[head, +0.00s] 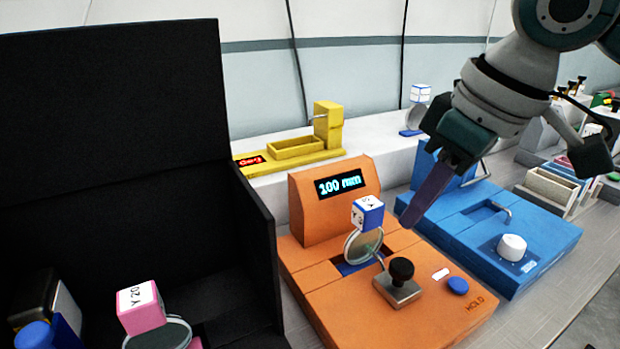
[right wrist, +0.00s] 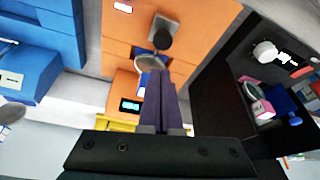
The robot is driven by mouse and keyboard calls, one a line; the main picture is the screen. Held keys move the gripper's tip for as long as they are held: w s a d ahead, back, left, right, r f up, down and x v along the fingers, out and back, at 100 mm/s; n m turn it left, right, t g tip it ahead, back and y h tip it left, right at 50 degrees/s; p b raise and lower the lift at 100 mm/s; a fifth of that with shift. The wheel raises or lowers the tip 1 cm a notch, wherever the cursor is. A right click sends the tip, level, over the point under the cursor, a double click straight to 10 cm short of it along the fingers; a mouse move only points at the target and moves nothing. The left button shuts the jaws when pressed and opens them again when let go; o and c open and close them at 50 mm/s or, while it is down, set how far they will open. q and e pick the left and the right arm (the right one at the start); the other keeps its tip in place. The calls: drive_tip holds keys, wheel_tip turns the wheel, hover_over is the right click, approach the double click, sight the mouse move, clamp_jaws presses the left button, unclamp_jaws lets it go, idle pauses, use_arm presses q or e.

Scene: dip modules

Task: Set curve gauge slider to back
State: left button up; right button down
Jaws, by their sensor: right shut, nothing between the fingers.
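The orange gauge (head: 330,215) has a screen (head: 340,184) reading "100 mm". Its slider is a metal block with a black knob (head: 401,270), toward the front of the orange base. A lens with a blue-and-white cube tag (head: 367,212) stands upright at the gauge's slot, behind the slider. My right gripper (head: 409,222) is shut and empty, above the gauge's right side, behind and above the knob. In the right wrist view, the fingertips (right wrist: 160,84) point toward the gauge and the knob (right wrist: 160,38) shows beyond them. My left gripper is in neither view.
A blue device with a white dial (head: 512,247) stands to the right. A yellow device (head: 296,148) stands behind. A tall black box (head: 255,240) bounds the left, with a pink-tagged lens (head: 141,306) inside. A blue button (head: 457,286) is on the gauge's front right.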

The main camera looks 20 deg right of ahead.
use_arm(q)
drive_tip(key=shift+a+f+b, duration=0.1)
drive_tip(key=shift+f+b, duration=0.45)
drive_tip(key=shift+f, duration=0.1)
use_arm(e)
hover_over(384, 273)
wheel_tip(384, 273, down, 7)
drive_tip(key=shift+f, duration=0.15)
